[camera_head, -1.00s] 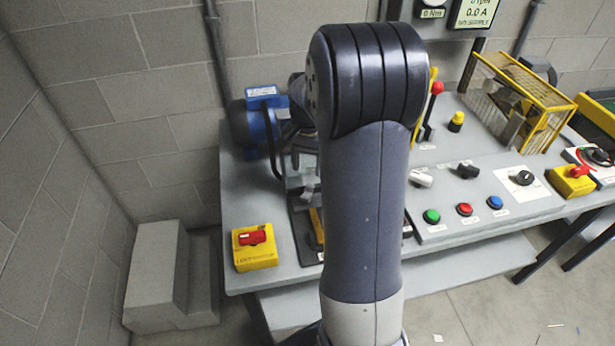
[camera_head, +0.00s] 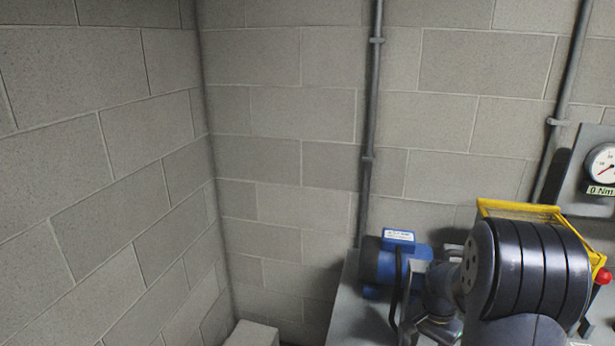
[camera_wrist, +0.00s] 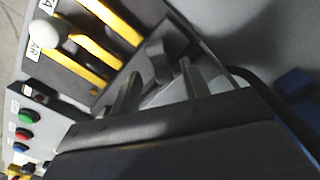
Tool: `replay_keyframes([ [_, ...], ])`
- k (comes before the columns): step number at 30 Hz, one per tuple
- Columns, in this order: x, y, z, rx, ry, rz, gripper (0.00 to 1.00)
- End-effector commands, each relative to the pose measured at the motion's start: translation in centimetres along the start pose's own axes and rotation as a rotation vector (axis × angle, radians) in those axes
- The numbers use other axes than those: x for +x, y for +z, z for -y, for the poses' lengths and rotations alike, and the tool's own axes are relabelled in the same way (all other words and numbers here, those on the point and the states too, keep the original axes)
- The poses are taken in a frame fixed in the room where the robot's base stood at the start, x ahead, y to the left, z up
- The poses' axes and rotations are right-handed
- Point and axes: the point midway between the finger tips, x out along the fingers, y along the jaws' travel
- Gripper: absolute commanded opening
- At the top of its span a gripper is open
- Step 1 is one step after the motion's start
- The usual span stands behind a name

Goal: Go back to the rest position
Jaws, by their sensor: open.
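My gripper (camera_wrist: 155,88) is open in the wrist view, with its two grey fingers apart and nothing seen between them. It hangs over the bench, near a dark panel with yellow strips (camera_wrist: 80,68) and a white knob (camera_wrist: 43,35). In the head view my arm fills the lower right corner and the fingertips cannot be made out. My arm stands in front of the bench, next to a blue motor (camera_head: 398,262).
A grey bench (camera_head: 358,318) stands against the block wall (camera_head: 290,110). Behind my arm are a yellow guard frame (camera_head: 520,208) and a gauge (camera_head: 603,165). Green (camera_wrist: 28,117) and red (camera_wrist: 22,134) buttons show in the wrist view. A grey block (camera_head: 252,334) stands left of the bench.

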Motion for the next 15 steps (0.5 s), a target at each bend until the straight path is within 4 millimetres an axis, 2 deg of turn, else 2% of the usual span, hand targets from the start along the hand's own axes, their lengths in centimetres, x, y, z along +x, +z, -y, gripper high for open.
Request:
replay_keyframes([
  [1,1.0,0.1,0.0,0.0,0.002,0.004,0.44],
  [6,3.5,0.1,-0.1,0.0,0.002,0.004,0.44],
  [15,3.3,0.0,0.0,-0.08,-0.001,-0.001,0.44],
])
